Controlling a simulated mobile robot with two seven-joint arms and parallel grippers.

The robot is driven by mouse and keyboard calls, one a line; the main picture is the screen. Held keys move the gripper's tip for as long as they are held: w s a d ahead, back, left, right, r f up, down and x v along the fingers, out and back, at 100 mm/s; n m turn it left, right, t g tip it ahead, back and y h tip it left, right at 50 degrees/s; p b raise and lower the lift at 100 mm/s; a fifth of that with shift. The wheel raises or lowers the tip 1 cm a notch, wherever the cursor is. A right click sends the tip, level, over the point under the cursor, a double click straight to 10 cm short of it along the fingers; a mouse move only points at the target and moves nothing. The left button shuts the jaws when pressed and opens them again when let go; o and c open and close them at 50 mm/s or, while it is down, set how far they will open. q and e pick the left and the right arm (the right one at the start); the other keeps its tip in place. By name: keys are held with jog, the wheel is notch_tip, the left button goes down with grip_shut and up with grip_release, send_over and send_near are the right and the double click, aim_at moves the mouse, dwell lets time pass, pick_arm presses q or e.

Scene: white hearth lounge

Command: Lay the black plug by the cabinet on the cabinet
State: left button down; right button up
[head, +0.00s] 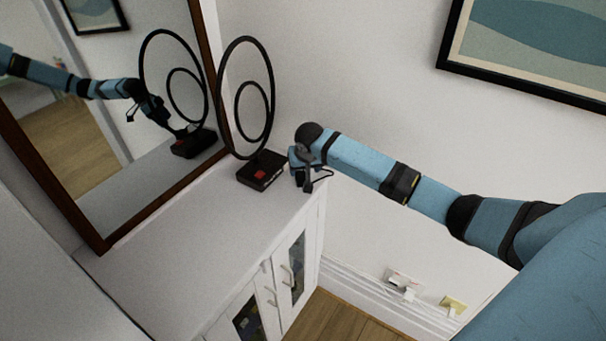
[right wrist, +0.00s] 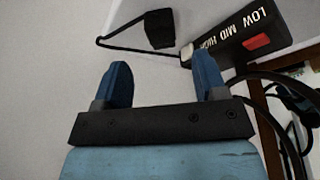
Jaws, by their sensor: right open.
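The black plug (right wrist: 159,28) shows in the right wrist view, beyond my open fingertips and apart from them, with a thin black cord bent around it. In the head view a small dark shape under my right gripper looks like the plug (head: 307,187), by the right end of the white cabinet (head: 185,218). I cannot tell whether it rests on the top or is just above it. My right gripper (head: 303,176) is over that end; its two blue fingers are open and empty in the right wrist view (right wrist: 163,77). My left gripper is out of view.
A black double-ring device with a red-switch base (head: 261,170) stands on the cabinet, close left of my right gripper. A wood-framed mirror (head: 85,150) leans behind and reflects my arm. The cabinet top's front left is clear. Wall sockets (head: 402,283) sit low at right.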

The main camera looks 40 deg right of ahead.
jog(key=d+v, duration=0.1)
jog(key=v, duration=0.4)
jog(key=s+a+f+n+t+y, duration=0.2)
jog(key=s+a+f+n, duration=0.1)
jog(key=s+a+f, duration=0.5)
jog(key=s+a+f+n+t+y, duration=0.25)
jog(key=s+a, duration=0.35)
jog(key=a, duration=0.5)
jog(key=s+a+f+n+t, duration=0.1)
jog(key=s+a+f, duration=0.1)
jog(key=s, duration=0.7)
jog(key=s+a+f+n+t, duration=0.1)
jog(key=s+f, duration=0.3)
jog(key=s, duration=0.5)
jog(key=shift+s+a+y, duration=0.25)
jog(key=shift+a+y, duration=0.1)
jog(key=shift+a, duration=0.45)
